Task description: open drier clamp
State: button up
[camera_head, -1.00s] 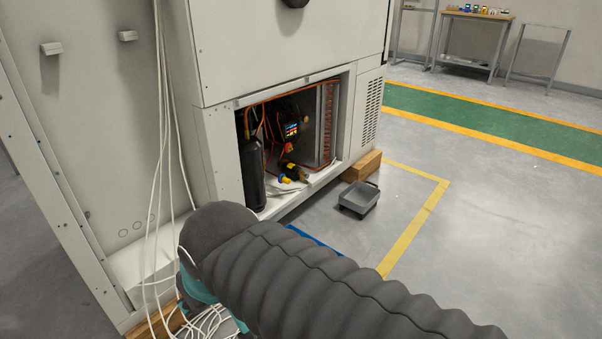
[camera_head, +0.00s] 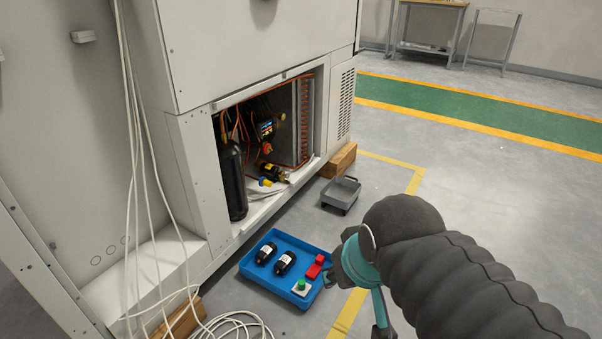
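The test chamber (camera_head: 190,130) stands at the left with its lower compartment open. Inside are copper pipes, a black cylinder (camera_head: 232,180) and a small unit with a lit display (camera_head: 266,129). A dark cylindrical part with yellow ends (camera_head: 274,172), which may be the drier, lies low at the compartment's front. I cannot make out its clamp at this size. My arm, in a dark ribbed sleeve, reaches in from the lower right. Its teal end is right of the blue tray, outside the compartment.
A blue tray (camera_head: 245,269) on the floor holds two black cylinders (camera_head: 275,258), a red part (camera_head: 315,267) and a green-topped button box (camera_head: 301,287). Loose white cables (camera_head: 140,170) hang at left. Floor at right is clear.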

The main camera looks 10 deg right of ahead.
aim_at(282, 174)
jog(key=z, duration=0.45)
jog(key=i, duration=1.15)
jog(key=u, duration=0.45)
